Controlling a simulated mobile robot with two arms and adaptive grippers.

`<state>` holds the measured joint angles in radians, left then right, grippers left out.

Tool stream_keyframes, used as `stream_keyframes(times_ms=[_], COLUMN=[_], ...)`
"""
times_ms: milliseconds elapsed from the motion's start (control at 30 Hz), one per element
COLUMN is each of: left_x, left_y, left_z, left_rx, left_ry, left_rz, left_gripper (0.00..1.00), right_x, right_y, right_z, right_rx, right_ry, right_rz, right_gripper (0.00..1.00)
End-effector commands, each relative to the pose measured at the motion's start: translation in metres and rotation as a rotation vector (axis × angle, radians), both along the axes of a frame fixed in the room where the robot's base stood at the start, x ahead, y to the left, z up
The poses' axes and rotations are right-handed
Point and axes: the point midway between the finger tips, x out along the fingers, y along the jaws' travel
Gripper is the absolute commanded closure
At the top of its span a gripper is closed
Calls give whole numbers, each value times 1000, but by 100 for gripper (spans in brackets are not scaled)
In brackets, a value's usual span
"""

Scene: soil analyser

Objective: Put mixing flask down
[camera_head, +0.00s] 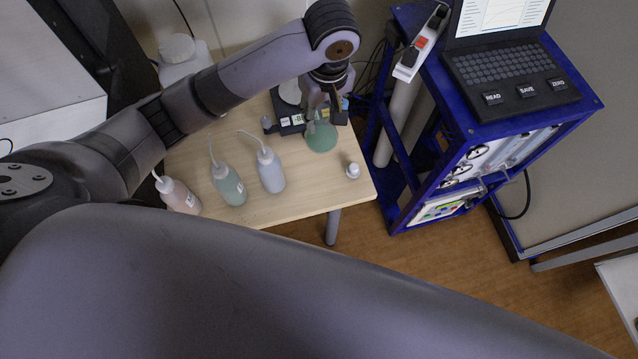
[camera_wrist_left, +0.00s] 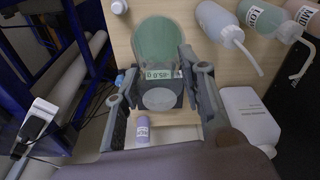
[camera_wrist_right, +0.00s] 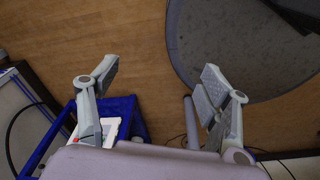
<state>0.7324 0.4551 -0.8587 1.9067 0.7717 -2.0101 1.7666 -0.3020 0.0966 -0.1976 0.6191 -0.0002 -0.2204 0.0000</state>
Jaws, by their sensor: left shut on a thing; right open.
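The mixing flask (camera_head: 321,137), with a round green body, is under my left gripper (camera_head: 320,112) near the table's right side. My left gripper is shut on the flask, hiding its neck. In the left wrist view, the green flask (camera_wrist_left: 156,38) shows between the fingers (camera_wrist_left: 158,68). I cannot tell whether its base touches the table. My right gripper (camera_wrist_right: 160,75) is open and empty above the floor; the head view does not show it.
A dark scale (camera_head: 290,122) stands beside the flask. Pink (camera_head: 180,198), green (camera_head: 229,187) and pale blue (camera_head: 270,172) wash bottles stand to the left on the wooden table (camera_head: 300,208). A small white item (camera_head: 352,171) is near the right edge. A blue rack (camera_head: 395,200) stands right.

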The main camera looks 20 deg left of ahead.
Motion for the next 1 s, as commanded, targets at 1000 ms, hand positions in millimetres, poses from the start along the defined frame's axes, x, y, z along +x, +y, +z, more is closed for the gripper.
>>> stream_keyframes(times_ms=[1000], left_x=[-2], left_y=[-2], left_z=[-178], left_rx=[0], left_ry=[1], left_rz=[-4], left_gripper=[90], right_x=[3], right_y=[12], right_z=[3], right_rx=[14], right_ry=[-4], right_rz=[-1], right_gripper=[29])
